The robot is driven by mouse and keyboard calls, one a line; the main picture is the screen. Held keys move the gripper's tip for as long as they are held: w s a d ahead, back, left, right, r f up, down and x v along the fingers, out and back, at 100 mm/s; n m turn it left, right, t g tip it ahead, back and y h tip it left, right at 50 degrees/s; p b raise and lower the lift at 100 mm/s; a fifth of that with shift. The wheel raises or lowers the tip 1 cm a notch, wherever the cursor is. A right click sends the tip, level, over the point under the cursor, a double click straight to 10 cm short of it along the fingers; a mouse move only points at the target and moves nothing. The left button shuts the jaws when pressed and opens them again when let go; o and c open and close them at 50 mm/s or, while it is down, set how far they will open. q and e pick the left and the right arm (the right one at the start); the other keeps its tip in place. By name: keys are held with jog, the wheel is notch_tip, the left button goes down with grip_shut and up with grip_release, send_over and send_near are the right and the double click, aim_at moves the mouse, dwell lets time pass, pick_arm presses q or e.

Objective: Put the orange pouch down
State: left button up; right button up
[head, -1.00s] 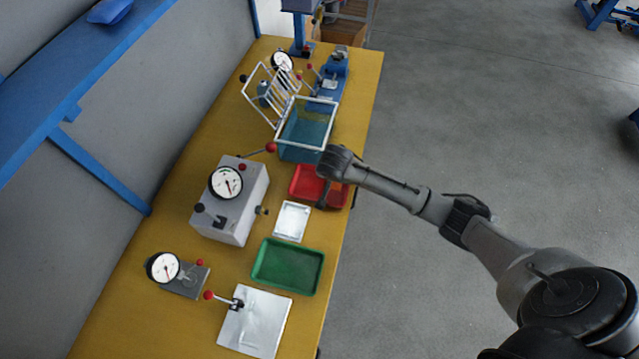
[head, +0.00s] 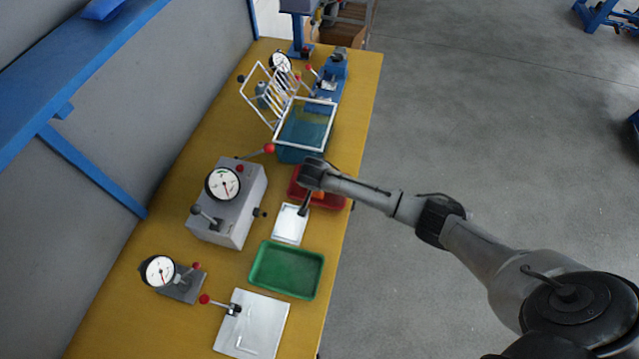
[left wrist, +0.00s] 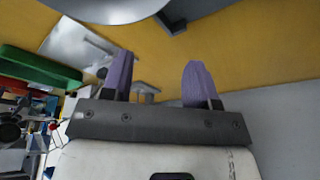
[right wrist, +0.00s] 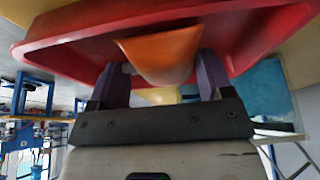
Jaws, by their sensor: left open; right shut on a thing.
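The orange pouch (right wrist: 162,55) is between the fingers of my right gripper (right wrist: 160,78) in the right wrist view, and the gripper is shut on it. The red tray (right wrist: 90,35) fills the view behind the pouch. In the head view my right gripper (head: 304,207) is by the left side of the red tray (head: 333,204), next to the white tray (head: 290,224). A small orange patch shows at the red tray; I cannot tell whether it is the held pouch. My left gripper (left wrist: 158,85) is open and empty in the left wrist view.
The green tray (head: 286,270) lies nearer on the yellow bench. A grey box with a dial (head: 227,205) stands left of the white tray. A lever (head: 270,148) with a red knob sticks out nearby.

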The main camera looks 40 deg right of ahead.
jog(key=shift+f, duration=0.3)
jog(key=o, duration=0.4)
jog(key=shift+f, duration=0.1)
jog(key=o, duration=0.5)
